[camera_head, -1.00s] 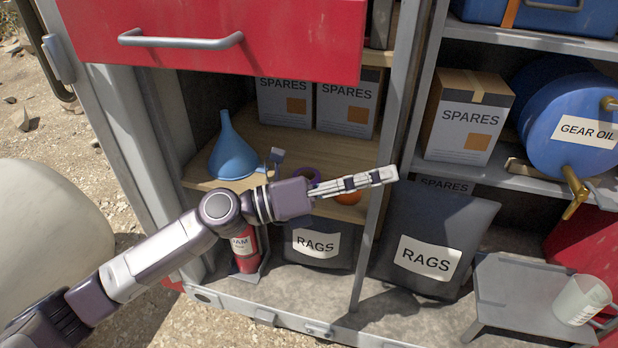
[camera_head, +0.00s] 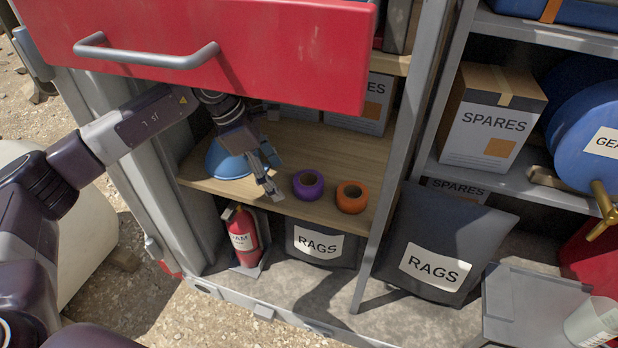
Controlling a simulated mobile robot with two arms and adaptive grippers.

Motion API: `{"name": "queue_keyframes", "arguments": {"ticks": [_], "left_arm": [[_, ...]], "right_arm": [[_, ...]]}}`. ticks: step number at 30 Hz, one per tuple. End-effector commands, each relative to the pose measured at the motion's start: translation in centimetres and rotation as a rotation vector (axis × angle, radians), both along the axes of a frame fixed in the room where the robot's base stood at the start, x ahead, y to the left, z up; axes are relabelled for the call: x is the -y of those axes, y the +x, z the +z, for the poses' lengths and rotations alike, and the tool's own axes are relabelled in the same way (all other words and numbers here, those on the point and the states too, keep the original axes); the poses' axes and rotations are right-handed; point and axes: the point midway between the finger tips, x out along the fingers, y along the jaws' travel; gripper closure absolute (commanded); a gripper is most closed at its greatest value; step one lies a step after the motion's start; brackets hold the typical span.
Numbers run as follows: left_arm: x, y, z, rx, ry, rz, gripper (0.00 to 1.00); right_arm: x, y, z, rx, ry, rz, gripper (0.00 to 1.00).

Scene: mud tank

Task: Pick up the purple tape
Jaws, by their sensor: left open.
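The purple tape (camera_head: 308,184) is a roll lying flat on the wooden shelf (camera_head: 330,150), near its front edge. An orange tape roll (camera_head: 352,196) lies just to its right. My left gripper (camera_head: 272,178) is open and empty, pointing down at the shelf's front, a little left of the purple tape and apart from it. My left arm comes in from the left under the red drawer. My right gripper is not in view.
An open red drawer (camera_head: 290,55) with a grey handle overhangs the shelf. Spares boxes stand at the back. Below are a fire extinguisher (camera_head: 243,236) and a rags bag (camera_head: 318,243). A grey post (camera_head: 392,170) bounds the shelf's right side.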

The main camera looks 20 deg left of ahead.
Motion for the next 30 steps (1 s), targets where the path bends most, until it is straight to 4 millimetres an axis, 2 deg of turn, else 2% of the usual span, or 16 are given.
{"name": "queue_keyframes", "arguments": {"ticks": [3,6,11,16,18,22,30], "left_arm": [[1.8,0.7,0.2,-0.001,-0.002,-0.001,0.29],[2.5,1.1,0.1,0.0,-0.001,0.001,0.29],[3.6,1.5,0.2,0.0,-0.002,0.001,0.29],[6.4,2.7,0.4,-0.001,-0.005,-0.002,0.29],[6.4,2.7,-1.0,-0.005,-0.001,0.002,0.29],[6.9,3.0,-2.3,-0.002,-0.003,0.003,0.29],[7.0,3.1,-2.9,0.0,-0.002,0.003,0.29]], "right_arm": [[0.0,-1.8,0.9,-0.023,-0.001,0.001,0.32],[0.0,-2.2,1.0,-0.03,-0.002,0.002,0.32],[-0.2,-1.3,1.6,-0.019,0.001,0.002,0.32],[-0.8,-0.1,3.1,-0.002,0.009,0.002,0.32],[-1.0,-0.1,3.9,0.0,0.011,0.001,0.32],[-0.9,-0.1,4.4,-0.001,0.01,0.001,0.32],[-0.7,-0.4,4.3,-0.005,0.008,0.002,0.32]]}}
